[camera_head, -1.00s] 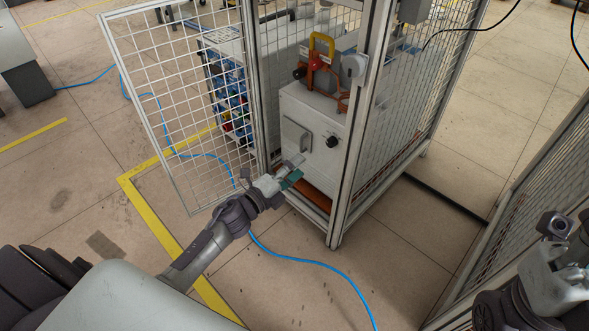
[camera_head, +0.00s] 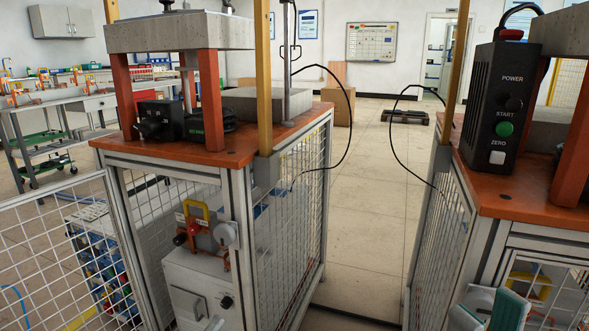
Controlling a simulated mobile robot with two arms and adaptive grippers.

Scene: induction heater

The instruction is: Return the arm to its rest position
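My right gripper (camera_head: 492,312) shows at the bottom right edge, with grey parts and teal pads, in front of the right cabinet. Its lower part is cut off, and I cannot tell whether its fingers are apart. The rest of the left arm is out of view. No object shows in the visible part of either gripper.
The left cabinet (camera_head: 285,133) has an orange top, and its mesh door (camera_head: 50,240) stands open at left. The right cabinet (camera_head: 490,200) carries a black control box (camera_head: 503,105) with a green START button. Clear floor (camera_head: 365,215) lies between them.

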